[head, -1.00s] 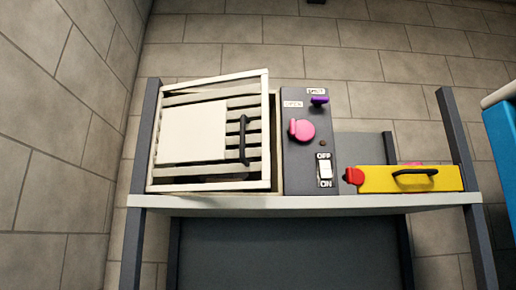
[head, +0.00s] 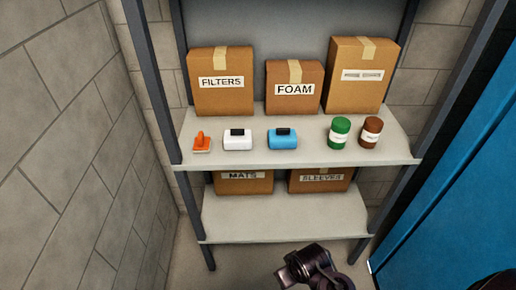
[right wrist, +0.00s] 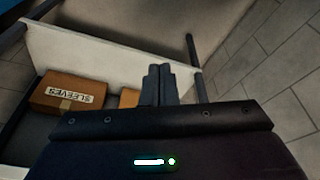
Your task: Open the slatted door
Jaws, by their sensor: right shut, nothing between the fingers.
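The slatted door is not in view in the current frames. My right gripper (right wrist: 159,70) is shut and empty in the right wrist view, its two dark fingers together in front of a pale shelf edge (right wrist: 110,62). I cannot tell whether it touches that edge. A dark part of one of my arms shows at the bottom of the head view, without visible fingers. My left gripper is not in view.
A shelf rack (head: 290,222) holds boxes labelled FILTERS (head: 221,95), FOAM (head: 294,97), MATS (head: 244,184) and SLEEVES (head: 320,181). A block wall stands left, a blue surface (head: 455,190) right.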

